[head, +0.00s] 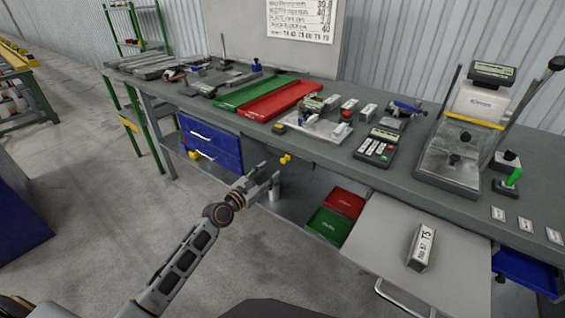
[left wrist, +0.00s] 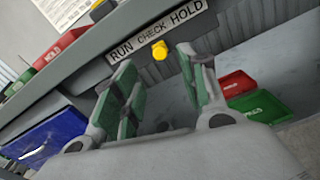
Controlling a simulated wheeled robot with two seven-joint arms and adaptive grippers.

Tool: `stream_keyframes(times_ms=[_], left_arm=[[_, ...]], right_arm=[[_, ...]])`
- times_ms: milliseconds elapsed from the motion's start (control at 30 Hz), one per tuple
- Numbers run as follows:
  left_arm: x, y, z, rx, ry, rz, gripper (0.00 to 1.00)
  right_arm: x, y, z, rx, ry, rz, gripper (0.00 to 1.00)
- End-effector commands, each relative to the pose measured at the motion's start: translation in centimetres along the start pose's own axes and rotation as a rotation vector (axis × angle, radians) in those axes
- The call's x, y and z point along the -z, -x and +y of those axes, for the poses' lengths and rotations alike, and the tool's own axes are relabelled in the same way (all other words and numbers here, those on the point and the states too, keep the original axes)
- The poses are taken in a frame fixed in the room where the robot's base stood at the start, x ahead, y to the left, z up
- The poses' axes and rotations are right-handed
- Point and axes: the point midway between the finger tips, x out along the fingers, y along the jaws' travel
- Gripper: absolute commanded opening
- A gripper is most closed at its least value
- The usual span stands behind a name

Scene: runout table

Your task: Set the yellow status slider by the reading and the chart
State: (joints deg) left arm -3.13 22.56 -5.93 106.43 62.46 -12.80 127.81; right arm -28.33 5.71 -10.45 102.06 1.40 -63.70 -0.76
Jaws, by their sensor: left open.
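The yellow status slider knob (head: 285,158) sits on the front edge of the grey workbench (head: 400,182). In the left wrist view the yellow knob (left wrist: 159,50) stands below a label strip (left wrist: 155,32) reading RUN CHECK HOLD, about under CHECK. My left gripper (head: 270,173) is just short of the knob, open and empty. In the left wrist view its green-padded fingers (left wrist: 160,80) frame the knob from either side, apart from it. A printed chart (head: 300,18) hangs on the back panel; its text is too small to read surely. My right gripper is not in view.
Green (head: 240,92) and red (head: 275,102) strips, a keypad device (head: 377,148) and a scale with a display (head: 492,73) stand on the bench. Below are a blue drawer (head: 210,143), red (head: 345,203) and green (head: 328,226) bins, and a pulled-out shelf (head: 385,240) with a labelled block (head: 421,247).

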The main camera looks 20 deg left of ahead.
Motion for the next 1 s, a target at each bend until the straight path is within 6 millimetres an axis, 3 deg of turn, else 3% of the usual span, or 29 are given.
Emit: stream_keyframes(times_ms=[667,1000], left_arm=[[0.0,-5.2,0.0,-0.001,-0.001,-0.001,0.42],[-0.1,-7.8,0.0,-0.001,0.0,-0.001,0.42]], right_arm=[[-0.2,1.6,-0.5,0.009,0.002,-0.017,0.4],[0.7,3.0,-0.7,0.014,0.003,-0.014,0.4]])
